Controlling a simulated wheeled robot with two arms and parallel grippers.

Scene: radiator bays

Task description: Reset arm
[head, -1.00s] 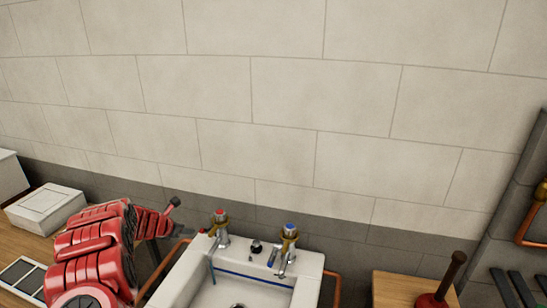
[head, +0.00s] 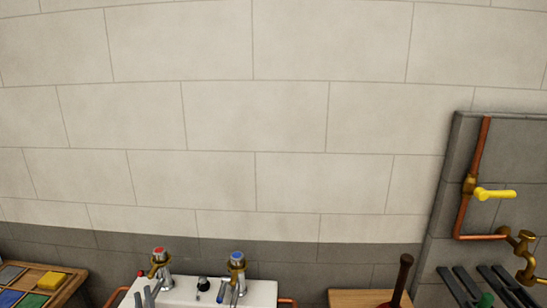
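My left gripper (head: 145,297) shows at the bottom edge, in front of the white sink's left side. Only its grey fingers are in view; they stand apart with nothing visible between them. The rest of the gripper is cut off by the frame.
The white sink (head: 262,292) has a red-topped tap (head: 160,262) and a blue-topped tap (head: 237,270). A plunger (head: 402,278) stands right on a wooden top (head: 350,298). A tray (head: 65,291) with a yellow block (head: 51,280) is left. A yellow-handled valve (head: 494,194) is right.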

